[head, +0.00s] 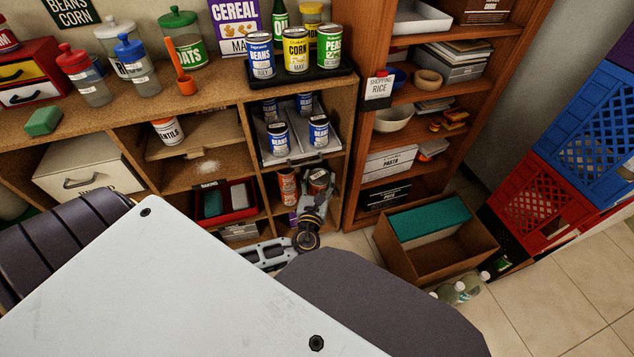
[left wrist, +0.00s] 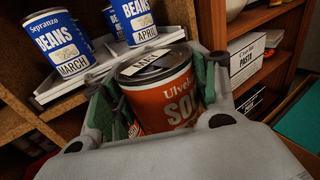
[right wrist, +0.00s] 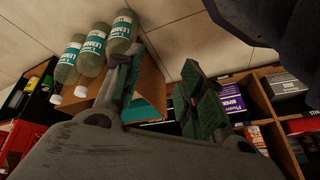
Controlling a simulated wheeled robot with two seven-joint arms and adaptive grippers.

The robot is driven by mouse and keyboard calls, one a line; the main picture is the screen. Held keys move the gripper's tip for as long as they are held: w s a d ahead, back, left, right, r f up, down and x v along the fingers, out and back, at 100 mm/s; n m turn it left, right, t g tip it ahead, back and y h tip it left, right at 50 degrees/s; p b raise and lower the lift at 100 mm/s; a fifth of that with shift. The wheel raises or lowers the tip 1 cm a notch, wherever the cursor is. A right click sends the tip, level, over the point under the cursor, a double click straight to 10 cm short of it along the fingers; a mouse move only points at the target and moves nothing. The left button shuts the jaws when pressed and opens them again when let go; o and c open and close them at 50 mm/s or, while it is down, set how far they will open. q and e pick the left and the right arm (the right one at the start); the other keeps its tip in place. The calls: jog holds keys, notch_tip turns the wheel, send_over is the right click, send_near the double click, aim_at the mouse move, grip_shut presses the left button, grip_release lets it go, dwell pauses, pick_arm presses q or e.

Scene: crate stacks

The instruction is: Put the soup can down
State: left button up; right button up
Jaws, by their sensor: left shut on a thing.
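In the left wrist view the soup can (left wrist: 168,92) stands about upright between the green-padded fingers. Its base is hidden, so I cannot tell whether it touches the cubby floor. Another orange-red can (head: 287,186) stands just left of it. My right gripper (right wrist: 160,88) is open and empty in the right wrist view.
Blue bean cans (head: 277,136) stand on a white tiered rack above the cubby. A red bin (head: 239,197) fills the cubby to the left. A brown bookcase (head: 352,190) borders on the right. An open cardboard box (head: 420,262) and bottles (right wrist: 92,50) stand on the floor.

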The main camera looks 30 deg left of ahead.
aim_at(314, 192)
pick_arm(q)
jog(key=shift+n+y, duration=0.3)
jog(key=shift+y, duration=0.2)
jog(key=f+b, duration=0.1)
jog(key=a+f+b, duration=0.1)
jog(key=f, duration=0.1)
jog(key=s+f+b, duration=0.1)
jog(key=f+b, duration=0.1)
jog(key=shift+a+f, duration=0.15)
jog(key=shift+s+a+f+g+y+b, duration=0.15)
jog(key=shift+f+b, duration=0.25)
jog(key=shift+f, duration=0.1)
jog(key=shift+s+a+f+g+y+b, duration=0.15)
jog(key=shift+f+b, duration=0.25)
jog(key=shift+f, duration=0.1)
pick_arm(e)
notch_tip(314, 192, up, 6)
jog(key=a+y, duration=0.1)
jog(key=shift+w+a+r+t, duration=0.15)
jog(key=shift+w+a+t, duration=0.15)
jog(key=shift+w+t, duration=0.1)
pick_arm(q)
jog(key=b+x, duration=0.5)
jog(key=x, duration=1.3)
pick_arm(e)
notch_tip(314, 192, down, 8)
jog(key=a+t+y, duration=0.1)
jog(key=shift+w+a, duration=0.25)
